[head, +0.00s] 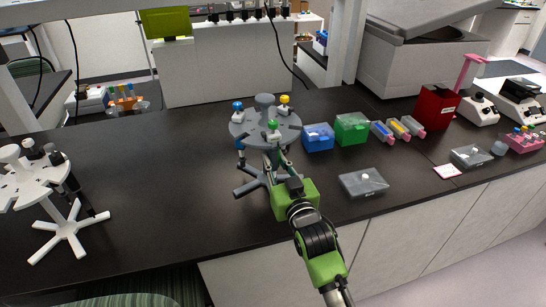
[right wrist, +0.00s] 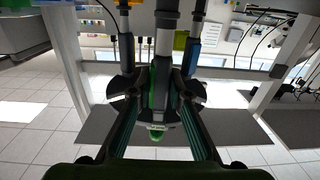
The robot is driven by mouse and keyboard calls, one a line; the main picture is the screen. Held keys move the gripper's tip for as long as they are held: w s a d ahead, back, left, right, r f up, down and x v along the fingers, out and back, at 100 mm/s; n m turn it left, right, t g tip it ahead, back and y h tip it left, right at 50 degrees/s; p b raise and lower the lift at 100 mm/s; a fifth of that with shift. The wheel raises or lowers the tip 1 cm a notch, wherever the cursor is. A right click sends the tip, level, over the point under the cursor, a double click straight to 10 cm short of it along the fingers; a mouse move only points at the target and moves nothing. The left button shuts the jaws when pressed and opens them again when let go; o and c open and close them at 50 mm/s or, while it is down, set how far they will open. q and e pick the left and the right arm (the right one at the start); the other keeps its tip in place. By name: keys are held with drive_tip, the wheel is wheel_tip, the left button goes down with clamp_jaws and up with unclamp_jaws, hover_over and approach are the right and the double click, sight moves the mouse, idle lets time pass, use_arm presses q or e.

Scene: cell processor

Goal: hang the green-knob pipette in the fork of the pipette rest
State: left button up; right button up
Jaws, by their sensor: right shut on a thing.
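The green-knob pipette (head: 273,130) is upright at the near side of the grey pipette rest (head: 248,128). My right gripper (head: 277,165) reaches up from the front and is shut on the pipette's body below the knob. My left gripper is not in view.
Blue-knob (head: 238,108) and yellow-knob (head: 285,101) pipettes hang in the grey rest. A white rest (head: 22,185) with dark pipettes stands at left. The bench between the rests is clear.

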drive_tip(key=shift+r, duration=0.15)
drive_tip(key=shift+r+p, duration=0.2)
drive_tip(key=shift+p, duration=0.25)
drive_tip(key=shift+s+d+p, duration=0.1)
drive_tip(key=shift+s+p, duration=0.15)
drive_tip(key=shift+p, duration=0.05)
drive_tip(key=p+v, duration=0.4)
drive_tip(key=v, duration=0.4)
drive_tip(key=shift+s, duration=0.3)
